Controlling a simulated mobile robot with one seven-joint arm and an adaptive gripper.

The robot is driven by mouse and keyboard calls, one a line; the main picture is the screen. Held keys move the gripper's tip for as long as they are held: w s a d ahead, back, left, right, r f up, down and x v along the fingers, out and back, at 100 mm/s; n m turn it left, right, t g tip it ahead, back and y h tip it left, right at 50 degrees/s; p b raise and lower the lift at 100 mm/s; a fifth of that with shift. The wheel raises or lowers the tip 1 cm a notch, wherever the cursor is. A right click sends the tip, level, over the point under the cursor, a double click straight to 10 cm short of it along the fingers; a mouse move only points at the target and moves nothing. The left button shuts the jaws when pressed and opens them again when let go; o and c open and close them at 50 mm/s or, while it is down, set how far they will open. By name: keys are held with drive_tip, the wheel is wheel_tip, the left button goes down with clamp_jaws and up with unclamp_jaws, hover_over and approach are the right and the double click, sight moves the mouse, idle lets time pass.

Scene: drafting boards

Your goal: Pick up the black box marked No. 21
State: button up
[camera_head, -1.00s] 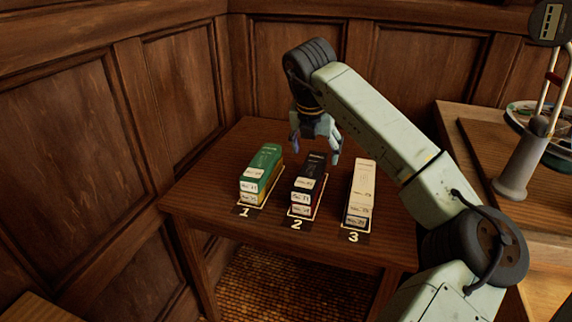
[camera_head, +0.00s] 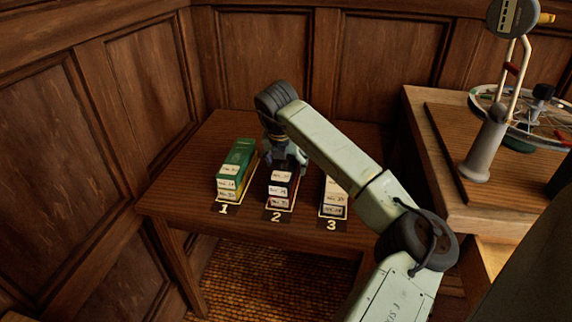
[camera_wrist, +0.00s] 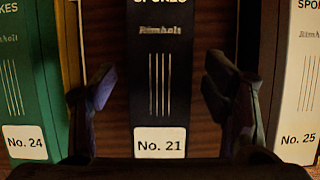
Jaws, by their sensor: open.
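The black box marked No. 21 (camera_wrist: 160,108) fills the middle of the wrist view, its white label facing the near end. It lies on top of the stack at spot 2, where its label end shows in the head view (camera_head: 281,177). My gripper (camera_wrist: 157,92) is open above it, with one finger on each side and gaps between the fingers and the box. In the head view my gripper (camera_head: 285,164) hides the far part of the black box.
A green box marked No. 24 (camera_wrist: 28,90) tops the left stack, at spot 1 (camera_head: 238,160). A cream box marked No. 25 (camera_wrist: 297,90) tops the right stack, partly behind my arm. A higher bench (camera_head: 470,215) with a wheel stands at right.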

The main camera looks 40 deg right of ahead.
drive_tip(key=shift+f, duration=0.1)
drive_tip(key=c, duration=1.4)
